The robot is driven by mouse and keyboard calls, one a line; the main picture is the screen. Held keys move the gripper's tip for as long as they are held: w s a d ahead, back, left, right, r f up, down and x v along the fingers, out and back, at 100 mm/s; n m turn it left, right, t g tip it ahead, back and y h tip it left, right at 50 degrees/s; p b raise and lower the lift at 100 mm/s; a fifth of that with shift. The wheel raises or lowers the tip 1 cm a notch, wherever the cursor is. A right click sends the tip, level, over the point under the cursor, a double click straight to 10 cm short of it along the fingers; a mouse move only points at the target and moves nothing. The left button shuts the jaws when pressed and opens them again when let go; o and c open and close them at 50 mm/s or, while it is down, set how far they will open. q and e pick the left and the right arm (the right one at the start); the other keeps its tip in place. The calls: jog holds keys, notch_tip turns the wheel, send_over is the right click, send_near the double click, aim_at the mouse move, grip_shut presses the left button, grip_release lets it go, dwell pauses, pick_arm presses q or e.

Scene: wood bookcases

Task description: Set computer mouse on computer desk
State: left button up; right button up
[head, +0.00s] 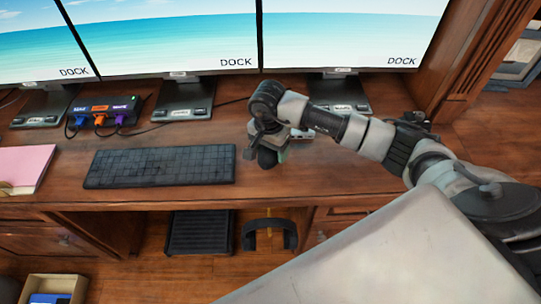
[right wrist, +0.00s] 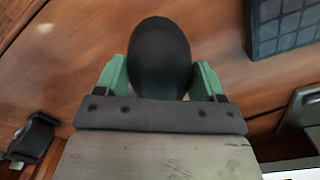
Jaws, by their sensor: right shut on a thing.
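A black rounded computer mouse (right wrist: 160,58) sits between the green fingertips of my right gripper (right wrist: 160,78) in the right wrist view. The gripper is shut on it. In the head view my right gripper (head: 268,155) points down over the wooden computer desk (head: 350,178), to the right of the keyboard. The mouse (head: 266,159) shows there as a dark shape low at the fingers. I cannot tell whether it touches the desk top. My left gripper is not in view.
A black keyboard (head: 160,166) lies left of the gripper; its corner also shows in the right wrist view (right wrist: 285,25). Monitors on stands (head: 183,100) line the back. A hub with cables (head: 103,113) and a pink folder (head: 25,168) are at left. The desk's right front is clear.

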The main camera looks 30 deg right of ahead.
aim_at(271, 157)
notch_tip(271, 157, down, 3)
jog(key=shift+f+p, duration=0.2)
jog(key=shift+p, duration=0.1)
jog(key=shift+f, duration=0.25)
jog(key=shift+f+b, duration=0.2)
jog(key=shift+b, duration=0.1)
jog(key=o, duration=1)
jog(key=shift+r, duration=0.1)
jog(key=shift+c, duration=0.2)
